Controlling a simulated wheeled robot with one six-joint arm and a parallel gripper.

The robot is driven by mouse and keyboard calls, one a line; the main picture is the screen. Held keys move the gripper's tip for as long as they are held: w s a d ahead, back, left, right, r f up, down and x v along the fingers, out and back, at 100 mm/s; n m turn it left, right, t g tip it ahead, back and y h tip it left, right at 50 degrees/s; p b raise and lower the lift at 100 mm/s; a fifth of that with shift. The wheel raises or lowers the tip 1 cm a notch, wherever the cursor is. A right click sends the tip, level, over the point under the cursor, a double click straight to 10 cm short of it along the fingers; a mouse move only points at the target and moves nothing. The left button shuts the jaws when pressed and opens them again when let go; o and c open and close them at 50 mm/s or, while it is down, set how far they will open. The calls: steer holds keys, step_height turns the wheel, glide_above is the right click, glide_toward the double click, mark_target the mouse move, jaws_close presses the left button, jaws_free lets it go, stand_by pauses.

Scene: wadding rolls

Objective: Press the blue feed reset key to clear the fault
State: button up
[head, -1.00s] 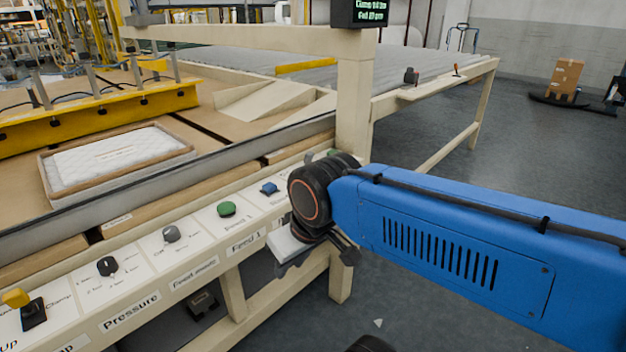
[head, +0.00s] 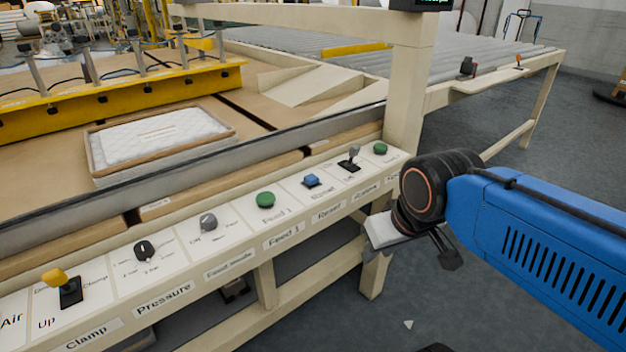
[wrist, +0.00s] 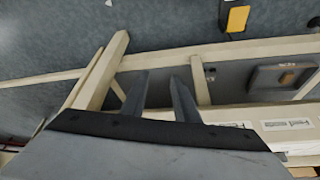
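The blue key (head: 311,181) sits on the sloped white control panel, above a label reading "Reset". It stands between a green button (head: 265,200) above "Feed 1" and a grey-handled lever (head: 350,158). My gripper (head: 412,245) hangs to the right of the panel's right end, apart from the blue key. It is partly hidden by its own wrist. In the wrist view, the two gripper fingers (wrist: 160,85) stand apart with nothing between them, so it is open. The blue key is not visible in the wrist view.
The panel also carries a yellow clamp lever (head: 62,284), a black pressure knob (head: 144,249), a grey knob (head: 208,222) and a far green button (head: 380,149). A cream upright post (head: 408,95) rises behind the panel's right end. Floor at right is open.

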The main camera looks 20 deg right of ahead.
jaws_close()
stand_by(1.9)
